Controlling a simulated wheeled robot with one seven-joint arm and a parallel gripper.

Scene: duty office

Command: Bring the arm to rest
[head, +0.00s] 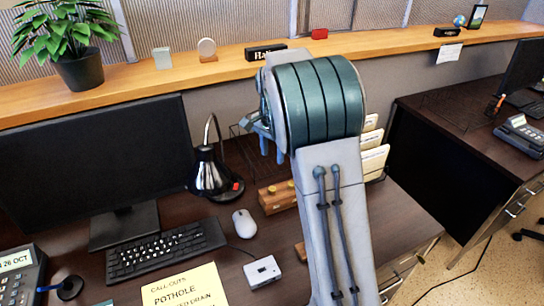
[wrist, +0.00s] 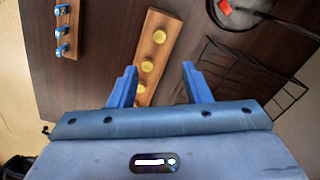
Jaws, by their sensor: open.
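My gripper (head: 272,150) shows in the head view partly behind my own arm, above the dark desk (head: 200,255). Its blue fingers point down. In the wrist view my gripper (wrist: 160,78) is open, with nothing held between the two blue fingers. Beyond the fingertips a wooden block with several yellow knobs (wrist: 151,54) lies on the desk. The same wooden block (head: 275,204) shows in the head view below the fingers, apart from them. My arm hides part of the desk.
A black lamp (head: 210,172), white mouse (head: 244,223), keyboard (head: 165,250) and monitor (head: 95,160) stand left of my arm. A wire rack (wrist: 250,70) is close on the right in the wrist view. A wooden strip with blue pieces (wrist: 67,12) lies left. A ledge (head: 220,66) runs behind.

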